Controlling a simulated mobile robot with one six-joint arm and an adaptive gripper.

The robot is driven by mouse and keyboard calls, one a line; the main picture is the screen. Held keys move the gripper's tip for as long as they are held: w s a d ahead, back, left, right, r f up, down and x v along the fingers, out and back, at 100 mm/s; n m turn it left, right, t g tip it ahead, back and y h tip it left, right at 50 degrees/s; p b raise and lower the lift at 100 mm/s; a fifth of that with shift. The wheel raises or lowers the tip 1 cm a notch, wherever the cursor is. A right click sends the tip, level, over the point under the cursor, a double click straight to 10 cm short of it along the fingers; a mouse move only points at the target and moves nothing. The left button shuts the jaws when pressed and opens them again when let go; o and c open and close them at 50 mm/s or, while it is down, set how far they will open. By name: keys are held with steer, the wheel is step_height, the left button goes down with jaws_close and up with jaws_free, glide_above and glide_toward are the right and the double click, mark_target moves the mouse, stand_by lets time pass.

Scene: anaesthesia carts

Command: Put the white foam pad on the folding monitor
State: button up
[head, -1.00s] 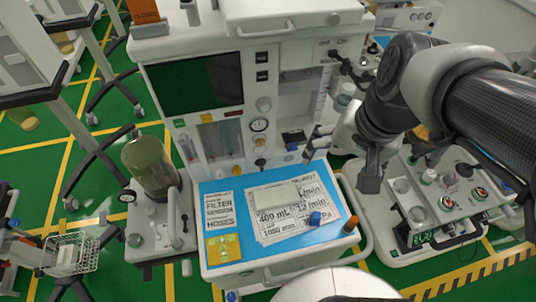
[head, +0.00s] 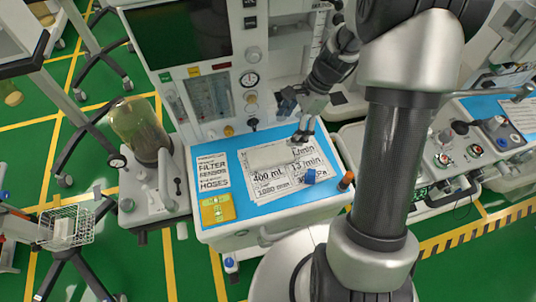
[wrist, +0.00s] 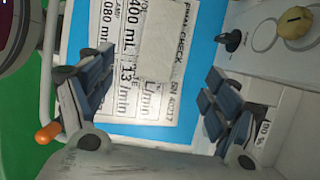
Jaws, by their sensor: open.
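The white foam pad (head: 277,155) lies flat on the printed papers on the blue cart top. It is hard to tell from the paper. In the wrist view, the pad (wrist: 158,62) shows as a pale blank block over the print, between and beyond my fingers. My gripper (head: 297,122) is open and empty, above the back right part of the papers. Its two dark padded fingers stand wide apart in the wrist view (wrist: 156,95). A large dark screen (head: 180,35), which may be the folding monitor, stands at the back left of the cart.
A yellow card (head: 217,209) lies front left. A glass canister (head: 141,130) stands left. A second cart (head: 440,165) is at the right.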

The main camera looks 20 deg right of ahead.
mark_target(270, 155)
steer(key=b+x, duration=0.5)
steer(key=x, duration=0.8)
steer(key=shift+a+f, duration=0.15)
steer(key=shift+f, duration=0.2)
steer(key=shift+r, duration=0.1)
steer(key=shift+c, duration=0.4)
steer(key=c, duration=0.9)
steer(key=shift+c, duration=0.2)
steer(key=shift+r, duration=0.1)
